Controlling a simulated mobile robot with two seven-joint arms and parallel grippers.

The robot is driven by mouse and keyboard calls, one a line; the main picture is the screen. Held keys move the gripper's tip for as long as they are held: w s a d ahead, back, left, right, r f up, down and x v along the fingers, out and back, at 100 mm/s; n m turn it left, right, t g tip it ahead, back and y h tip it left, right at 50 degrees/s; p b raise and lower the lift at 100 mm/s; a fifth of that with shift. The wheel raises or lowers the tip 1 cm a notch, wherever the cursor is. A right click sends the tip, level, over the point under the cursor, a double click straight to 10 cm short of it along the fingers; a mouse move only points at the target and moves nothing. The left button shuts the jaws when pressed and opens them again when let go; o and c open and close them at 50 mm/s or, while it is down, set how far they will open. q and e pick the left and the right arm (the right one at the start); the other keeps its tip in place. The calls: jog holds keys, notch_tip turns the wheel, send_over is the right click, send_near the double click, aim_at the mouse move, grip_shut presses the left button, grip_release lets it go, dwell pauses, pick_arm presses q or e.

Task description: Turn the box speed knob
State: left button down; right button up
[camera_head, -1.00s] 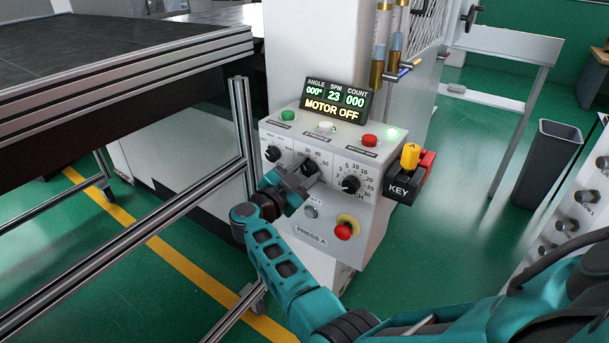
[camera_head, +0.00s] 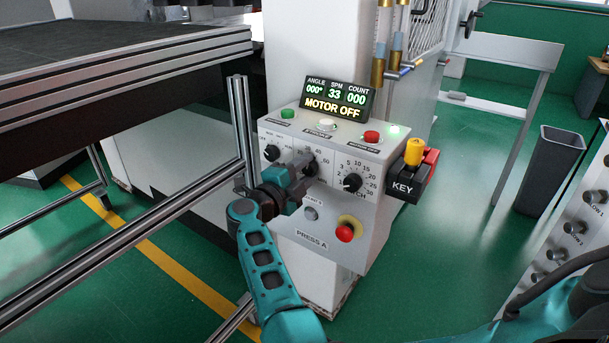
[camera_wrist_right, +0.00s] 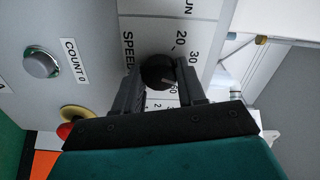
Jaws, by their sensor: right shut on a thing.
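The speed knob (camera_wrist_right: 157,72) is a round black dial beside the printed word SPEED in the right wrist view. In the head view the speed knob (camera_head: 313,169) is the middle dial on the white press control box (camera_head: 280,210), partly covered by my gripper. My right gripper (camera_head: 305,165) is at the box front, shut on the knob. In the wrist view its grey fingers (camera_wrist_right: 160,88) stand on either side of the dial. The display (camera_head: 335,97) reads SPM 33 and MOTOR OFF. My left gripper is out of view.
Another black dial (camera_head: 352,183) sits right of the speed knob, and one (camera_head: 272,153) sits left. A red button (camera_head: 345,232) is below. A yellow key switch (camera_head: 413,152) juts from the box's right side. A metal frame post (camera_head: 238,130) stands close on the left.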

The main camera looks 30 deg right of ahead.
jog(key=shift+m, duration=0.3)
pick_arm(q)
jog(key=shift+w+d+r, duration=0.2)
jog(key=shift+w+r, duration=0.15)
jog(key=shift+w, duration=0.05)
pick_arm(e)
jog(key=o, duration=1.1)
jog(key=shift+c, duration=0.2)
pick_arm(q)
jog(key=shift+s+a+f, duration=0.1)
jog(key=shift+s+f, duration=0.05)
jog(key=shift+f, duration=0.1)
